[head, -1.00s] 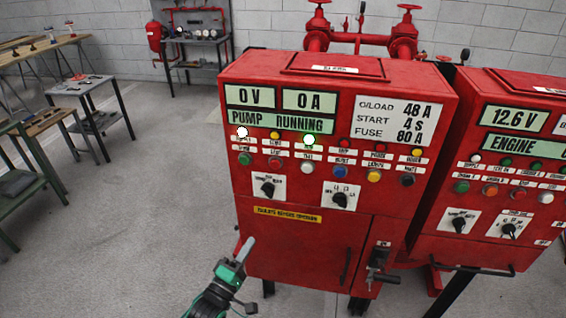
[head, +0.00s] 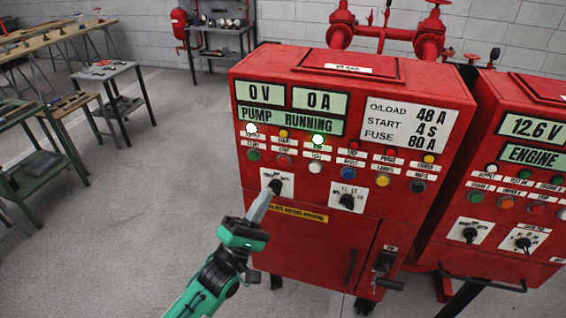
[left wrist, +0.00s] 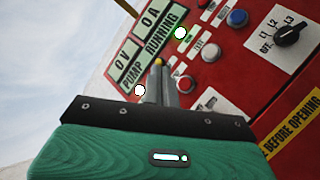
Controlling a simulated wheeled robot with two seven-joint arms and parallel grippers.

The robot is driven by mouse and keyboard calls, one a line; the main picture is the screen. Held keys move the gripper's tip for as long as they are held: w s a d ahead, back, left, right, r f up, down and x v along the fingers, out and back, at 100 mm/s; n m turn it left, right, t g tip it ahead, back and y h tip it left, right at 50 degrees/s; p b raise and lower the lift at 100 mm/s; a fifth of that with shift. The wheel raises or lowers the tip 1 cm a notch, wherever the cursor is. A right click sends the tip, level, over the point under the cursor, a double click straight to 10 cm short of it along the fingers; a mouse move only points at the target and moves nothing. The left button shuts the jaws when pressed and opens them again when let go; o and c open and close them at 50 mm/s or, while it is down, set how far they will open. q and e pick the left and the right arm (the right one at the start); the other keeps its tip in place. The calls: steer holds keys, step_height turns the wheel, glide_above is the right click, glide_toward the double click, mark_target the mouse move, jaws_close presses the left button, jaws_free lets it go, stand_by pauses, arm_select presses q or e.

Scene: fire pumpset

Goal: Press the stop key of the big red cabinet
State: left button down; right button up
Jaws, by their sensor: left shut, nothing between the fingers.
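The big red cabinet (head: 340,230) stands in the middle of the head view, its display reading PUMP RUNNING. Its white and green lamps are lit. The stop key (head: 283,160) is the red button in the lower row, between a green and a white one. My left gripper (head: 268,194) is shut and empty, pointing up at the panel. In the head view its tips overlap the left selector switch (head: 275,186), below the stop key; I cannot tell whether they touch. In the left wrist view the fingers (left wrist: 160,72) point toward the button rows. My right gripper is out of view.
A second red cabinet (head: 505,205) stands close on the right. Red pipes with valve wheels (head: 385,38) rise behind. Work tables (head: 105,72) stand at the left. The grey floor between them and the cabinet is clear.

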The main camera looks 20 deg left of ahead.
mark_target(283, 162)
arm_select(q)
steer(key=shift+w+d+b, duration=0.15)
steer(key=shift+w+b, duration=0.95)
steer(key=shift+w, duration=3.3)
steer(key=shift+w, duration=0.45)
steer(key=shift+w+b, duration=0.3)
steer(key=shift+w, duration=0.05)
steer(key=shift+s, duration=0.85)
